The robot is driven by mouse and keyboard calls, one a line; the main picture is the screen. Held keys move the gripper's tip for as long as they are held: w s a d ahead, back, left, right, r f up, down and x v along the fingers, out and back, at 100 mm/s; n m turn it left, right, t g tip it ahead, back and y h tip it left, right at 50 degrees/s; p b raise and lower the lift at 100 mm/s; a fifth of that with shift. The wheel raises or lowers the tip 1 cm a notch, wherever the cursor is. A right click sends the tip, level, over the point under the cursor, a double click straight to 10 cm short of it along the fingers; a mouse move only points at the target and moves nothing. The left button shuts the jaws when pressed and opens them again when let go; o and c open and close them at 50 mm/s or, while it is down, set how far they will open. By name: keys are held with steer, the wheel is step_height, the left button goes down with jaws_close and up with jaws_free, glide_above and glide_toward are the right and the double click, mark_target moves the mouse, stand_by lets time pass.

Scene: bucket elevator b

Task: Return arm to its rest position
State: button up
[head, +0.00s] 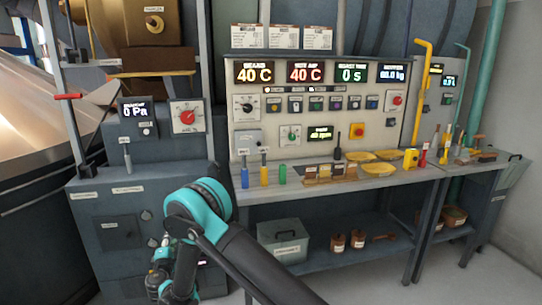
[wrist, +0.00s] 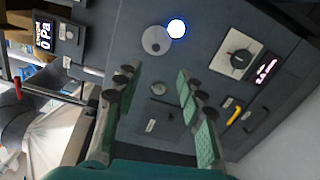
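My arm (head: 205,205), dark grey with teal joints, reaches from the bottom of the head view toward the front of the grey cabinet (head: 100,205) at left, bent downward at its elbow. The lower arm and wrist hang at the bottom left of the head view, and the fingertips cannot be made out there. In the wrist view my gripper (wrist: 155,82) is open. Its two green-padded fingers stand apart, with nothing between them but a dark panel farther off. The fingers appear clear of this panel.
A control panel (head: 320,100) with lit displays stands behind a workbench (head: 350,183). Yellow dishes and small tools lie on the bench. A lidded box (head: 283,242) stands on the lower shelf. A red-handled lever (head: 68,97) rises at left. Floor shows at bottom right.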

steer(key=w+d+r+m+g+h, duration=0.1)
steer(key=w+d+r+m+h, duration=0.15)
steer(key=d, duration=0.75)
steer(key=w+d+r+m+g+h, duration=0.1)
steer(key=w+d+r+m+g, duration=0.15)
steer(key=d, duration=0.65)
steer(key=w+d+r+m+g+h, duration=0.1)
steer(key=w+d+r+m+h, duration=0.15)
steer(key=d, duration=0.75)
steer(key=s+d+r+m+g, duration=0.1)
steer(key=s+d+m, duration=0.1)
steer(key=d, duration=0.4)
steer(key=s+d+r+m+g, duration=0.2)
steer(key=d, duration=0.4)
steer(key=s+d+m+g, duration=0.3)
steer(key=s+d+m, duration=0.2)
steer(key=s+d, duration=0.95)
steer(key=s+d+f+m+g+y, duration=0.1)
steer(key=s+d+f+m, duration=0.1)
steer(key=s, duration=0.6)
steer(key=s+d+f+m+g+y, duration=0.1)
steer(key=s+d+f+m, duration=0.1)
steer(key=s, duration=0.7)
steer(key=shift+f+m+y, duration=0.3)
steer(key=shift+f+m, duration=0.05)
steer(key=shift+m, duration=0.4)
